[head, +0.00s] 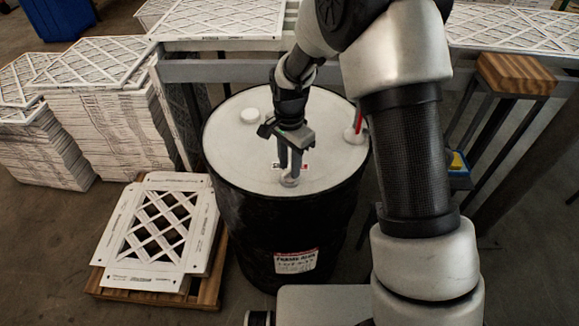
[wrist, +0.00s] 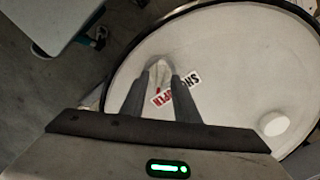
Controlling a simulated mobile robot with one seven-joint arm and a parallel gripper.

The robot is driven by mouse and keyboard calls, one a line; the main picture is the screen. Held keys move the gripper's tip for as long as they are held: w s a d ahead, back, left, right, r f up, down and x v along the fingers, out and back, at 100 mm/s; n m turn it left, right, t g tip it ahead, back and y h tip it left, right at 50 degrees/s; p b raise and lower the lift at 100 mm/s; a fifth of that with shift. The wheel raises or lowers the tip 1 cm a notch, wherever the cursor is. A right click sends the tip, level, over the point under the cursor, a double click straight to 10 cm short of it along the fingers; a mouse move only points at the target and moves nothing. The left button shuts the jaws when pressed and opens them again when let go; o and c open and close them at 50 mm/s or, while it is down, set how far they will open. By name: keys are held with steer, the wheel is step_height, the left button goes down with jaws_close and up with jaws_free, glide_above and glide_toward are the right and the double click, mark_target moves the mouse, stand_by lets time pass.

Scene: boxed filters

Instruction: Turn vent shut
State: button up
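A black drum with a pale round lid (head: 225,150) stands in the middle of the head view. The vent, a small pale grey fitting (head: 289,183), sits near the lid's front edge. My gripper (head: 289,170) points down at it. In the wrist view my gripper's fingers (wrist: 162,80) are spaced apart, one on each side of the vent (wrist: 160,70). Whether they press on it I cannot tell. A red-lettered OPEN label (wrist: 161,97) lies partly between the fingers. A black-lettered label (wrist: 191,79), apparently SHUT, is beside the right finger. The fingers hide part of the vent.
A white cap (head: 250,116) and a fitting with a red upright part (head: 358,125) stand on the lid. A pallet (head: 205,299) with a lattice filter frame (head: 150,235) is at left. Filter stacks (head: 110,140) and a metal rail (head: 220,70) lie behind. A wooden block (head: 515,75) is at right.

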steer(key=shift+f, duration=0.6)
jaws_close()
